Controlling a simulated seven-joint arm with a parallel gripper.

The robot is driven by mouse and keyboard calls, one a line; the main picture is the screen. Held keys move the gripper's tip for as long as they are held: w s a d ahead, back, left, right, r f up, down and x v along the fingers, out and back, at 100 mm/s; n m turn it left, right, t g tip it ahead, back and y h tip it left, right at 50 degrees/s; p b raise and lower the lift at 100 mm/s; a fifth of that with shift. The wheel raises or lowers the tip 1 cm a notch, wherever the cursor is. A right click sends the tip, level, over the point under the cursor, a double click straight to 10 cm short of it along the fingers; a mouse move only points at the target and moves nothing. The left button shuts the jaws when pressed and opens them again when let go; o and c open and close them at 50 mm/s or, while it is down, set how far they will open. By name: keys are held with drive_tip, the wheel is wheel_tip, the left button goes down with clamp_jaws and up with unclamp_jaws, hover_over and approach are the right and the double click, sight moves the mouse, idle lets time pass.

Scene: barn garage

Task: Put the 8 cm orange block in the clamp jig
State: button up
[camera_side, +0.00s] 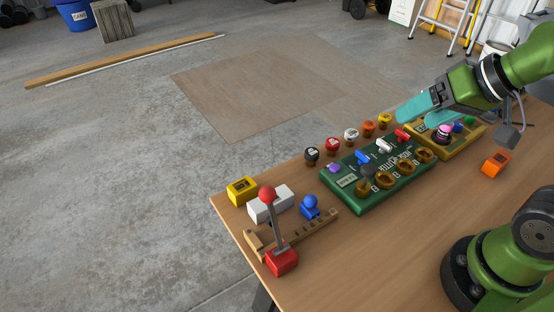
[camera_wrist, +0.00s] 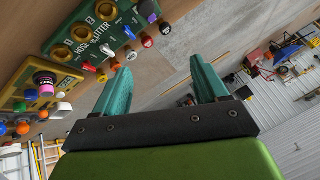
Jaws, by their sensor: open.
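The orange block (camera_side: 495,164) lies on the table at the right in the side view, apart from other things. I cannot make it out in the wrist view. What looks like the clamp jig is at the front left corner: a marked wooden strip (camera_side: 318,226), a red base (camera_side: 282,262) with a red-balled lever, a white block (camera_side: 283,196) and a blue knobbed piece (camera_side: 311,208). My gripper (camera_side: 414,117) is open and empty, above the back of the table, left of and higher than the orange block. Its teal fingers also show apart in the wrist view (camera_wrist: 160,70).
A green hose splitter board (camera_side: 350,203) with valves and brass rings sits mid-table, with several coloured knobs behind it. A yellow tray (camera_side: 462,146) with coloured pieces adjoins it on the right. A yellow block (camera_side: 242,190) stands beside the jig. The table's front middle (camera_side: 400,240) is clear.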

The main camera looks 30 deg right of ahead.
drive_tip(key=shift+a, duration=0.1)
idle(0.3)
drive_tip(key=m+g+h, duration=0.3)
drive_tip(key=m+g, duration=0.4)
drive_tip(key=m, duration=0.7)
hover_over(500, 158)
drive_tip(key=f, duration=1.7)
drive_tip(key=shift+w+a, duration=0.25)
drive_tip(key=shift+a, duration=0.1)
drive_tip(key=f, duration=0.5)
drive_tip(key=shift+s+d, duration=0.2)
drive_tip(key=shift+s, duration=0.05)
drive_tip(key=c, duration=1.2)
